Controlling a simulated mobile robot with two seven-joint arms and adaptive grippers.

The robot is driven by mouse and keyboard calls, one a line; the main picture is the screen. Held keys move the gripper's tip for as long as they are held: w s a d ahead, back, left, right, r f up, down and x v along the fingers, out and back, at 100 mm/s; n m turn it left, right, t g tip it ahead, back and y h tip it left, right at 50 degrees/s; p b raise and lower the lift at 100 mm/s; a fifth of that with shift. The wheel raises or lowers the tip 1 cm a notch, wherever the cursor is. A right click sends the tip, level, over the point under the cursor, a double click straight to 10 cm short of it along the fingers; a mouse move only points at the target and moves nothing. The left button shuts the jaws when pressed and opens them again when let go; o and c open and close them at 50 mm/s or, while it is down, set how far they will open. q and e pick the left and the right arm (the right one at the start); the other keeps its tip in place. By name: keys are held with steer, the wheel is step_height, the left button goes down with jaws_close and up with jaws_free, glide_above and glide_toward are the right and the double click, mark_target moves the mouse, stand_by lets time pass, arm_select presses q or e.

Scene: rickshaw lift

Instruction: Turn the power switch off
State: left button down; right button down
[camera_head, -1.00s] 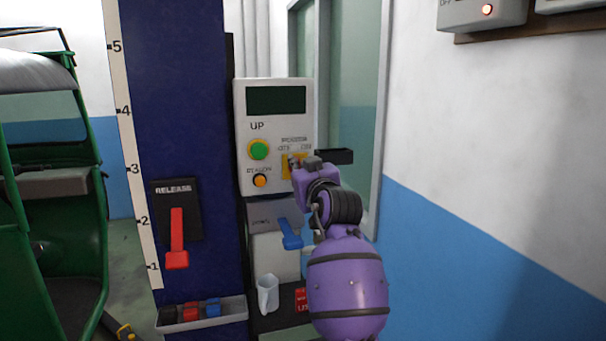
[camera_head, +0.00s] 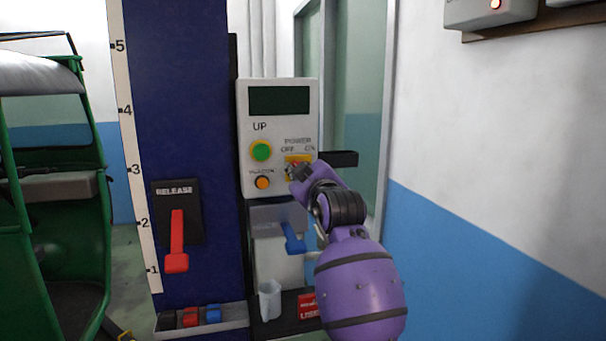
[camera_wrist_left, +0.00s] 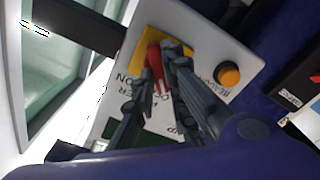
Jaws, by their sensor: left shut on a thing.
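The power switch is a red handle (camera_wrist_left: 154,58) on a yellow plate (camera_head: 298,158), under the words POWER, OFF and ON on a light grey control box (camera_head: 309,120). My left gripper (camera_head: 290,172) is at the lower left part of the plate in the head view. In the left wrist view its dark fingers (camera_wrist_left: 165,68) are shut on the red handle, which they partly hide. I cannot tell clearly which word the handle points to. My right gripper is not in view.
A green UP button (camera_head: 261,150) and an orange button (camera_head: 263,182) sit left of the switch. A red release lever (camera_head: 177,240) hangs on the blue column. A blue lever (camera_head: 293,239) and a clear cup (camera_head: 270,299) are below the box. A wall is at right.

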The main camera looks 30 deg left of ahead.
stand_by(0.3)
arm_select(q)
steer(key=c, duration=1.8)
jaws_free()
steer(key=shift+o, duration=0.2)
steer(key=v, duration=1.1)
steer(key=shift+s+d, duration=0.3)
